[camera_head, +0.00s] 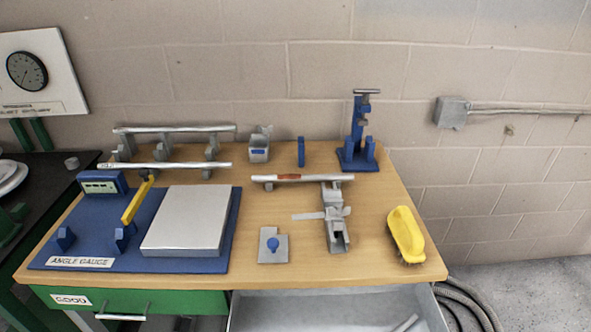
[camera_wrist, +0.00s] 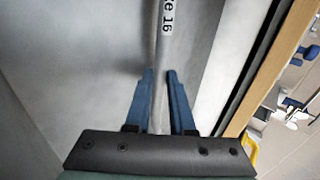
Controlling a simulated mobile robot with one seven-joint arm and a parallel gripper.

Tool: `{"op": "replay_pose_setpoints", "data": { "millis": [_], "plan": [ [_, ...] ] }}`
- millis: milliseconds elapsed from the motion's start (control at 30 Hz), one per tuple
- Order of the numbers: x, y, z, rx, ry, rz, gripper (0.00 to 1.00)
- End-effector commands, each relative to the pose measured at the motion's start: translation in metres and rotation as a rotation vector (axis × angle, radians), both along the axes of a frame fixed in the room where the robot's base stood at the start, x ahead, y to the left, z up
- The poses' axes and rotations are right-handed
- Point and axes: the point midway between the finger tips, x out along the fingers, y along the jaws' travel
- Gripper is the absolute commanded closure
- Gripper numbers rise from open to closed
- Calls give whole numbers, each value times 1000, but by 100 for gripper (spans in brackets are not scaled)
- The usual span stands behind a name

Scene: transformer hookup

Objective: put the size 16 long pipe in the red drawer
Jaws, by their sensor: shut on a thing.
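The size 16 pipe (camera_wrist: 167,45) is a thin grey pipe with a white label that reads "e 16" where it shows. My gripper (camera_wrist: 160,75) has blue fingers, which are shut on the pipe in the wrist view. The pipe lies along the line of the fingers and runs beyond them to the top of the picture. An open drawer (camera_head: 325,308) with a grey inside shows at the bottom of the head view. A pale rod end shows inside it at the lower right. The drawer's front and its colour are out of view. My gripper is not seen in the head view.
A green drawer (camera_head: 165,300) marked "GOOD" is left of the open drawer. The wooden bench (camera_head: 270,215) above holds an angle gauge (camera_head: 80,262), racked pipes (camera_head: 165,166), a clamp fixture (camera_head: 337,235) and a yellow brush (camera_head: 405,235). Hoses (camera_head: 480,300) lie on the right.

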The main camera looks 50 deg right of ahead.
Motion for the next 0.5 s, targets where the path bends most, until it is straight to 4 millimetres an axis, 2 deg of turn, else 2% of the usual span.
{"op": "replay_pose_setpoints", "data": {
  "millis": [200, 233, 300, 400, 500],
  "plan": [
    [-2, 3, -5, 11, 11, 1, 100],
    [-2, 3, -6, 11, 11, 1, 75],
    [-3, 4, -6, 12, 12, 1, 62],
    [-3, 4, -7, 14, 13, 1, 44],
    [-3, 5, -8, 16, 15, 1, 44]
  ]
}}
